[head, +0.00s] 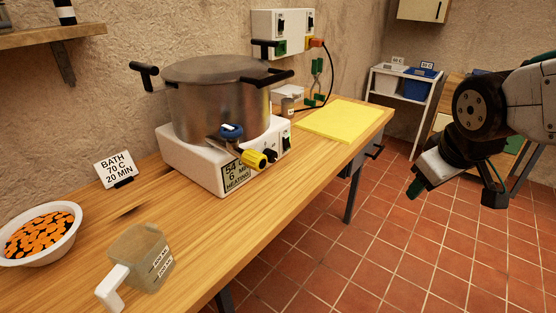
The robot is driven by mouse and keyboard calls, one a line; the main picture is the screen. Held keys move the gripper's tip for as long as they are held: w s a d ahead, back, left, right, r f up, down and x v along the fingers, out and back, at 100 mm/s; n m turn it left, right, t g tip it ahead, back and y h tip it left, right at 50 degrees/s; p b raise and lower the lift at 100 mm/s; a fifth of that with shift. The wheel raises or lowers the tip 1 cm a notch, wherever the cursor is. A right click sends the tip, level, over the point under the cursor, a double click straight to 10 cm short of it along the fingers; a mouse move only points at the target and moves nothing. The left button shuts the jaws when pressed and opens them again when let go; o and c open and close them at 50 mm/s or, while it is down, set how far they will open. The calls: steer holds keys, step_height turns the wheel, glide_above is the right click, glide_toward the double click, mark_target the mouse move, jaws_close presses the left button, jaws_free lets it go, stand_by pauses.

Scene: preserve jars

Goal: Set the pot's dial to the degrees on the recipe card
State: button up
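The pot (215,100) is a lidded steel pot with black handles on a white heater base (190,158). A yellow knob (253,158) and a smaller black knob (271,155) are on the base's front; their markings are too small to read. The display (236,175) reads 54 C, 6 MIN, HEATING. The recipe card (115,170), left of the base, reads BATH, 70 C, 20 MIN. My gripper (430,176) is at the right, over the floor, well apart from the pot and knobs. Its fingers are not clear enough to tell open from shut.
A blue-handled tap (231,131) sticks out above the yellow knob. A measuring jug (137,258) and a bowl of orange slices (40,233) stand on the counter at the front left. A yellow mat (333,120) lies right of the pot. The floor before the counter is clear.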

steer(key=w+a+f+n+t, duration=0.2)
steer(key=w+a+n+t, duration=0.1)
steer(key=w+n, duration=0.8)
steer(key=n+t+y, duration=0.3)
steer(key=n+y, duration=1.1)
steer(key=n, duration=0.8)
glide_toward(275, 157)
steer(key=shift+w+f, duration=0.35)
steer(key=shift+w, duration=0.1)
steer(key=shift+s+a+f+y, duration=0.15)
steer(key=shift+a+y, duration=0.1)
steer(key=shift+y, duration=0.05)
steer(key=shift+a+n, duration=0.2)
steer(key=shift+n, duration=0.1)
steer(key=x, duration=0.7)
steer(key=shift+a+r, duration=0.15)
steer(key=shift+r, duration=0.1)
